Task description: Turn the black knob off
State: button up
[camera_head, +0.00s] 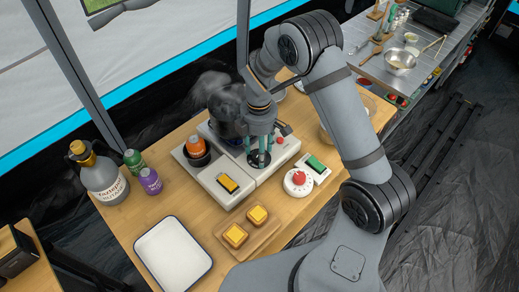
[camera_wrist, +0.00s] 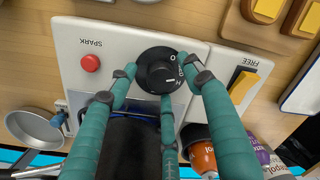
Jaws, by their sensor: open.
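The black knob (camera_wrist: 157,72) is a round dial on a white stove panel (camera_wrist: 105,48). In the wrist view, white markings show on it, with a white line at its lower right. In the head view the knob (camera_head: 259,161) is partly hidden below my gripper. My gripper (camera_wrist: 157,74) has teal fingers: one at the knob's left, one at its right, one below it in the picture. They are spread around the knob with nothing clamped; whether any tip touches it I cannot tell. My gripper (camera_head: 258,151) points down onto the panel in the head view.
A red button (camera_wrist: 90,63) marked SPARK and a yellow switch (camera_wrist: 242,85) marked FREE flank the knob. A steaming dark pot (camera_head: 226,118) stands behind. An orange can (camera_head: 196,146), a grey bottle (camera_head: 98,172) and a white tray (camera_head: 172,252) are to the left.

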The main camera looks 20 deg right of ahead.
jog(key=c, duration=0.3)
jog(key=c, duration=0.7)
jog(key=shift+c, duration=0.8)
